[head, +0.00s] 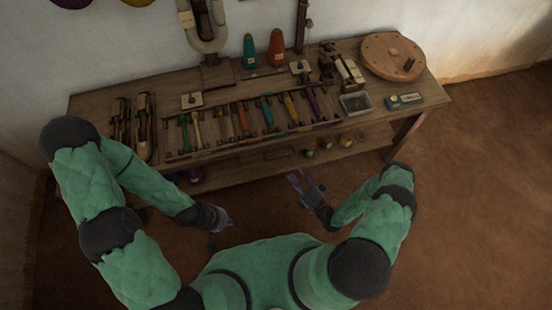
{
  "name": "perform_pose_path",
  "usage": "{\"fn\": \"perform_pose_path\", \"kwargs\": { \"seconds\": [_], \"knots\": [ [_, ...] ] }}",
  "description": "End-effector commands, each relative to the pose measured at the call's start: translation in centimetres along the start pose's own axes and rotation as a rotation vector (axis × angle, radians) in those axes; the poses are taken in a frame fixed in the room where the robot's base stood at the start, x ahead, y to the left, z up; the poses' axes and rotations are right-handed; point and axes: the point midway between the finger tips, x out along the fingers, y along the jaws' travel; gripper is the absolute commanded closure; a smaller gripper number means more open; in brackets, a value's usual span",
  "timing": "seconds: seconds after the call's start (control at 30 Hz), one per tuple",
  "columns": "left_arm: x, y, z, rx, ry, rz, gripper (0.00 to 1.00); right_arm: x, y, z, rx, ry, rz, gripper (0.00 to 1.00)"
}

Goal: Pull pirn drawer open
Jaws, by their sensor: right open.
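A wooden bench (90,104) stands against the wall. A row of pirns wound in colored yarn, among them a teal pirn (267,109), lies across its front half. Under the front edge is a dark drawer-like front (262,155); it is dim, and I cannot tell whether it is the pirn drawer or how far it stands out. My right gripper (300,182) is open and empty, in front of the bench and below this front in the picture, apart from it. My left gripper (222,222) is lower and to the left, clear of the bench; its fingers are too small to read.
A round wooden disc (393,56), a grey tray (355,104) and a small teal box (404,100) are at the bench's right end. Teal (250,52) and orange (276,48) cones stand at the back. Brown floor (470,200) is free to the right.

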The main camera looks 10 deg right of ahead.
Motion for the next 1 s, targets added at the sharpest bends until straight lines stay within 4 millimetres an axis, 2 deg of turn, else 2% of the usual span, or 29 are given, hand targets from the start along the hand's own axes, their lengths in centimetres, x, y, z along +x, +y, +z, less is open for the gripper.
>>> {"fn": "perform_pose_path", "kwargs": {
  "seconds": [0.17,0.6,0.8,1.0],
  "knots": [
    [0.3,-0.1,0.0,0.001,-0.001,0.000,1.00,2.0,0.0,-0.1,-0.003,0.007,0.003,0.54],
    [1.6,-0.6,-0.1,0.000,0.000,0.000,1.00,8.7,0.0,-0.2,-0.003,0.009,0.002,0.54],
    [1.9,-0.7,-0.1,0.000,0.000,0.000,1.00,10.3,0.1,-0.2,-0.003,0.007,0.001,0.54],
    [1.9,-0.7,-0.1,0.000,0.000,0.000,1.00,10.6,0.1,-0.2,-0.003,0.005,0.001,0.54]
  ]
}}
